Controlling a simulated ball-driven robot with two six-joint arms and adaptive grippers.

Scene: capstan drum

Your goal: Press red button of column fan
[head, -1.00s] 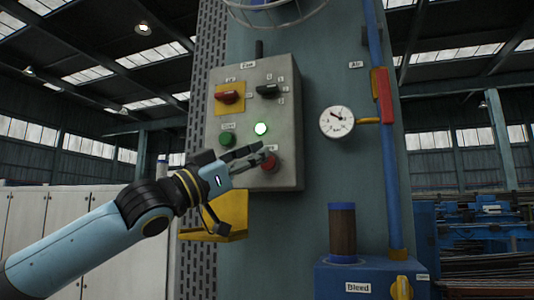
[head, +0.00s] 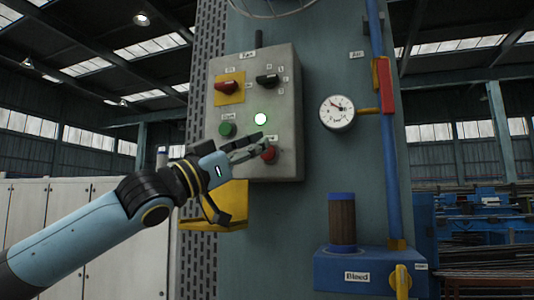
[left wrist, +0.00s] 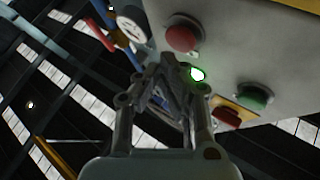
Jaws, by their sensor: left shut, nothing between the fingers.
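The grey control box (head: 283,150) is fixed to the column. Its red button (head: 268,154) is at the lower right, and it also shows in the left wrist view (left wrist: 183,36). My left gripper (head: 265,142) is shut and empty in front of the box, with its fingertips close to the red button. Whether they touch it cannot be told. A green button (head: 227,129) is left of a lit green lamp (head: 260,119). My right gripper is not in view.
Above are a red rotary switch (head: 227,87) on a yellow plate and a black selector (head: 267,81). A pressure gauge (head: 337,112) and blue pipe (head: 391,180) stand to the right. A yellow tray (head: 228,213) sits below the box.

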